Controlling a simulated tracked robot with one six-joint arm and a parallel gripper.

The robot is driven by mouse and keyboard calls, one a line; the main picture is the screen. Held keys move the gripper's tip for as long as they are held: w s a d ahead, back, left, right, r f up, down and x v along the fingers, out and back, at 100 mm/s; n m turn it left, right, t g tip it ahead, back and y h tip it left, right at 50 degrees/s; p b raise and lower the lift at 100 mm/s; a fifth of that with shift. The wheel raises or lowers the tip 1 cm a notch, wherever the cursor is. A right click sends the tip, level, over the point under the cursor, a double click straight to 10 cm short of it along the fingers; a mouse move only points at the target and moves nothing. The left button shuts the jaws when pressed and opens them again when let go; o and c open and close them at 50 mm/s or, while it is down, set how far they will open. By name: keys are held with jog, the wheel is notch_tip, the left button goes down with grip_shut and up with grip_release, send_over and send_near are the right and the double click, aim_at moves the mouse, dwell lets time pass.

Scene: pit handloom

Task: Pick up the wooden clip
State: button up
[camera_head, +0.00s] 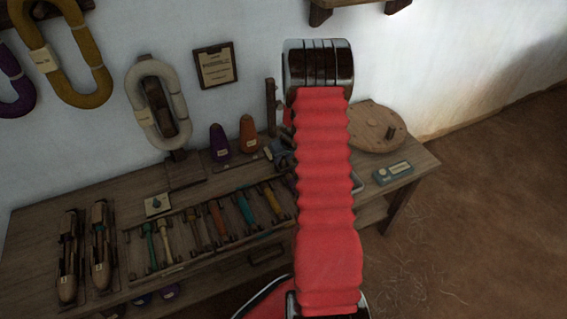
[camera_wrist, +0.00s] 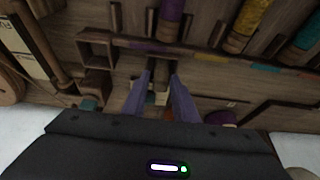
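My gripper (camera_wrist: 161,76) shows in the wrist view as two grey-purple fingers with a gap between them. It is open. A small pale piece (camera_wrist: 161,98) shows in the gap, with a dark slot beyond it. I cannot tell whether this piece is the wooden clip or whether the fingers touch it. No wooden clip is clearly recognisable in either view. In the head view my red arm covers part of the bench, and my gripper is hidden.
The wooden bench (camera_head: 35,215) carries a rack of coloured bobbins (camera_head: 217,218), two wooden shuttles (camera_head: 69,257), purple (camera_head: 219,143) and orange (camera_head: 248,134) cones, a round wooden disc (camera_head: 371,127) and a blue-grey box (camera_head: 393,172). Yarn hanks (camera_head: 143,100) hang on the wall.

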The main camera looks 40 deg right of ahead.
aim_at(283, 157)
grip_shut()
notch_tip(283, 157, up, 10)
jog(key=shift+r, duration=0.1)
dwell(0.7)
dwell(0.4)
